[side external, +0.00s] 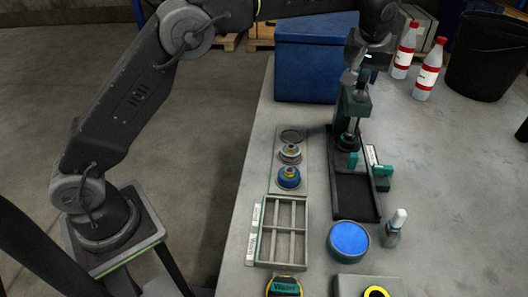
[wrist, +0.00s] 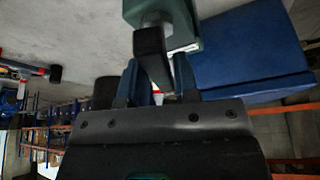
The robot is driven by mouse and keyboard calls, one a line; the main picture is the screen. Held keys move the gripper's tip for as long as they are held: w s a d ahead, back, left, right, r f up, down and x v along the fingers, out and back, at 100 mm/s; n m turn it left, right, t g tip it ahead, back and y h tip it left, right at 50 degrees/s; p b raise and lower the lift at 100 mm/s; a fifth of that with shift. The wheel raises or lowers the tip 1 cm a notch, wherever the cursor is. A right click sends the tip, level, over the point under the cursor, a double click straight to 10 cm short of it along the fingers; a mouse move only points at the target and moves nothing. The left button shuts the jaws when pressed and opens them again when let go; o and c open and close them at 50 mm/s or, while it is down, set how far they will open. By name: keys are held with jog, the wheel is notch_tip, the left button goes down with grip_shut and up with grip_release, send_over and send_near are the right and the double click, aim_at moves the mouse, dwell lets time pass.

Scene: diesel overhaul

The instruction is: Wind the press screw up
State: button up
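The green press (side external: 352,105) stands upright at the back of the dark base plate on the bench. Its grey screw (side external: 356,72) rises from the top of the press. My gripper (side external: 362,58) is at the top of the screw, and the arm partly hides it. In the wrist view, the green press body (wrist: 165,22) is at the top. A dark bar (wrist: 151,52), seemingly the screw's handle, reaches down between the two fingers of my gripper (wrist: 157,82). The fingers are apart on either side of it. I cannot tell whether they press on it.
A blue box (side external: 312,60) stands close behind and left of the press. Two red-and-white bottles (side external: 427,75) and a black bucket (side external: 487,55) are at the back right. A divided tray (side external: 283,230), a blue-topped tin (side external: 348,240) and a small bottle (side external: 394,228) sit in front.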

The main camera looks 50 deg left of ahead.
grip_shut()
jog(key=n, duration=0.2)
jog(key=n+g+y, duration=0.1)
jog(key=n, duration=0.1)
jog(key=shift+w+d+r, duration=0.1)
jog(key=shift+d+r, duration=0.05)
dwell(0.5)
jog(key=shift+o, duration=1.8)
grip_release()
